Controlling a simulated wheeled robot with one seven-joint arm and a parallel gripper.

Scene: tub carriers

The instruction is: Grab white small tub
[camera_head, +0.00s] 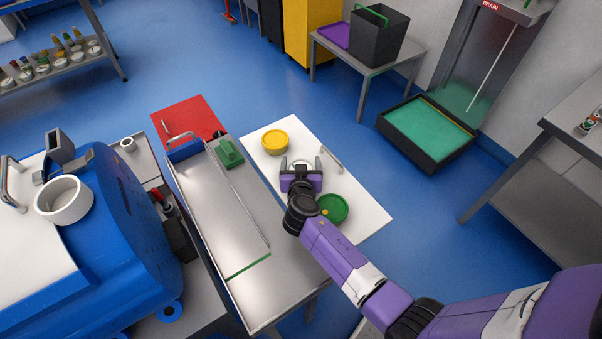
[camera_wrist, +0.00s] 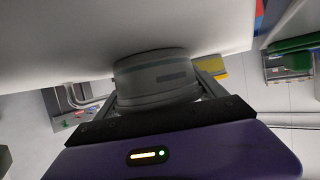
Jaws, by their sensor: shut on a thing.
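A small white tub (camera_wrist: 155,75) sits between the two fingers of my gripper (camera_wrist: 158,88) in the wrist view, where it looks grey in shadow. My gripper is shut on it. In the head view the tub (camera_head: 299,164) is mostly hidden behind my purple gripper (camera_head: 301,166), with a little of its pale rim showing. The tub is over the white board (camera_head: 362,222); I cannot tell whether it touches the board.
A yellow tub (camera_head: 275,142) stands just behind and left of my gripper. A round green thing (camera_head: 333,209) lies close in front on the right. A green block (camera_head: 229,152) and a metal tray (camera_head: 222,210) are to the left.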

